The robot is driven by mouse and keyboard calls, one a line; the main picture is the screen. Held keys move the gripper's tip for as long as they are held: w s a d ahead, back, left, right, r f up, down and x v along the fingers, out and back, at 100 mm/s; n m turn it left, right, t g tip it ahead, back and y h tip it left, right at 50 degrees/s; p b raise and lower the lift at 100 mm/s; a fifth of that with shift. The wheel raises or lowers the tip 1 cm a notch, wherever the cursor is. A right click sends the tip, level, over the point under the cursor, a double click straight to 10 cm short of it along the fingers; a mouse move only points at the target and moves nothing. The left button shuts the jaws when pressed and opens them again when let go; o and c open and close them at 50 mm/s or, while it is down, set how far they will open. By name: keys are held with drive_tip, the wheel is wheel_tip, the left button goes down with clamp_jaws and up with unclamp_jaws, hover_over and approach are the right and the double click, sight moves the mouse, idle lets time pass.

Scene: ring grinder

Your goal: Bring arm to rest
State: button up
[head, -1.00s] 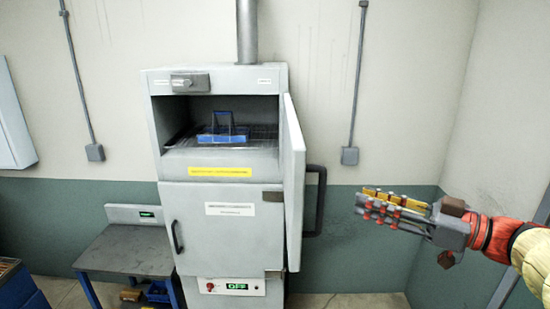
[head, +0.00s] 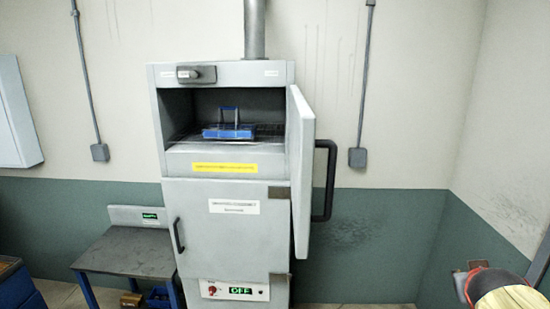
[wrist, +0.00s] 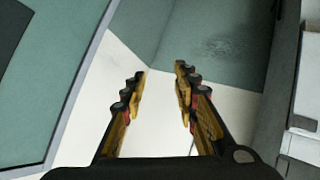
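My gripper (wrist: 160,98) is open and empty in the wrist view, its two yellow and black fingers apart with only wall behind them. In the head view only part of my arm shows at the lower right edge; the fingers are out of that view. No object is in or touching the gripper.
A grey oven cabinet (head: 225,238) stands against the wall, its upper door (head: 302,170) swung open to the right. A blue tray with a handle (head: 228,131) sits on the rack inside. A small table (head: 125,259) is at left. The wall area right of the door is clear.

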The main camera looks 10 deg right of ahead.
drive_tip(key=s+a+f+n+y+b, duration=0.1)
drive_tip(key=s+a+f+y+b, duration=0.1)
drive_tip(key=a+f+b, duration=0.6)
drive_tip(key=s+a+f+n+g+y+b, duration=0.1)
drive_tip(key=s+a+f+y+b, duration=0.2)
drive_tip(key=a+f, duration=1)
drive_tip(key=s+a+f+n+g+y+b, duration=0.1)
drive_tip(key=s+a+f+y+b, duration=0.1)
drive_tip(key=s+a+f+b, duration=0.4)
drive_tip(key=a+f+b, duration=0.5)
drive_tip(key=b, duration=0.2)
drive_tip(key=shift+s+f+n+y, duration=0.25)
drive_tip(key=shift+n+y, duration=0.15)
drive_tip(key=shift+d, duration=0.1)
